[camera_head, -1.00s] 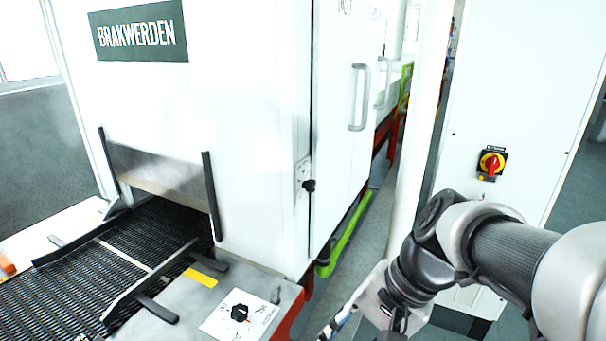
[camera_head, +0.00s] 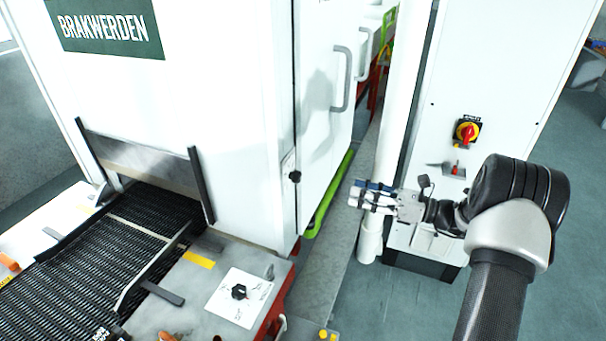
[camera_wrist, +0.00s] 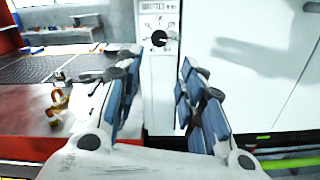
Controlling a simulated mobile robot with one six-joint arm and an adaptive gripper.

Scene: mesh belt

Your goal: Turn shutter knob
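A black knob (camera_head: 295,177) sits on a narrow plate on the side of the white BRAKWERDEN machine. In the wrist view the knob (camera_wrist: 159,38) shows ahead, above the gap between my fingers. A second black knob (camera_head: 239,292) sits on a white marked plate on the grey ledge beside the belt.
The black mesh belt (camera_head: 118,247) enters the machine under a metal flap (camera_head: 143,167). A door handle (camera_head: 341,79) projects from the machine's side. A white cabinet with a red-yellow switch (camera_head: 467,131) stands at right.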

